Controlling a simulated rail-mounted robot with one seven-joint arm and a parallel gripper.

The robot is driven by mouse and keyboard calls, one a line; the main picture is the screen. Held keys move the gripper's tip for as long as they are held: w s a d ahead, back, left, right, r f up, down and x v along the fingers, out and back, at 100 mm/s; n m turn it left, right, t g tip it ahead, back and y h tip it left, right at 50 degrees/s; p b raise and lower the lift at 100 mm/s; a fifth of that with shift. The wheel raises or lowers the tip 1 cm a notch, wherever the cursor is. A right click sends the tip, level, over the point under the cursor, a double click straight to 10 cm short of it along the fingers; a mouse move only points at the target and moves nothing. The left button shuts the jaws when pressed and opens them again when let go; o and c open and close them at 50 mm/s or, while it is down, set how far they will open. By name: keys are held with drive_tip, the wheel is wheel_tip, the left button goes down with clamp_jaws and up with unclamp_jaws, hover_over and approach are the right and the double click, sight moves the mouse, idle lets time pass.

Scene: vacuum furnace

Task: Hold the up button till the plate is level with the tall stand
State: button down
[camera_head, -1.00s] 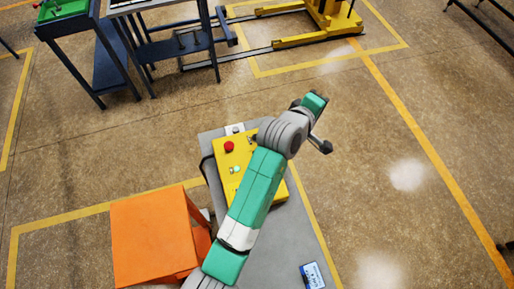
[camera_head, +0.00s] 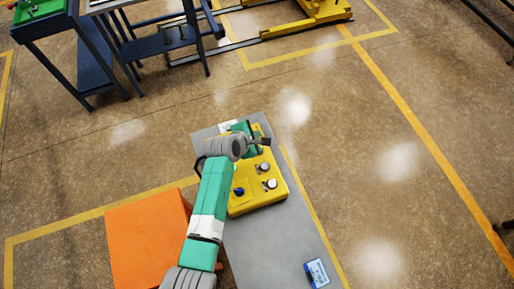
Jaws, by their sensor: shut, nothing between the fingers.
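The yellow control box (camera_head: 278,191) sits on a grey bench top. Two pale round buttons, an upper one (camera_head: 264,167) and a lower one (camera_head: 270,184), and a dark blue knob (camera_head: 239,191) show on its face. Which one is the up button I cannot read. My arm covers the box's upper left part. My gripper (camera_head: 264,141) is shut and empty above the far end of the box; whether it touches anything I cannot tell. A yellow lift frame (camera_head: 305,14) is cut off by the top edge. The plate and its height against the tall stand cannot be made out.
Blue stands (camera_head: 160,47) are at the top left, one with a green top (camera_head: 38,10). Open floor lies to the right.

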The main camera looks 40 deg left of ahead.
wheel_tip(320, 180, down, 8)
drive_tip(key=b, duration=0.8)
drive_tip(key=shift+f, duration=0.35)
drive_tip(key=shift+f, duration=0.15)
idle(1.3)
drive_tip(key=shift+f+b, duration=0.3)
drive_tip(key=shift+b, duration=0.1)
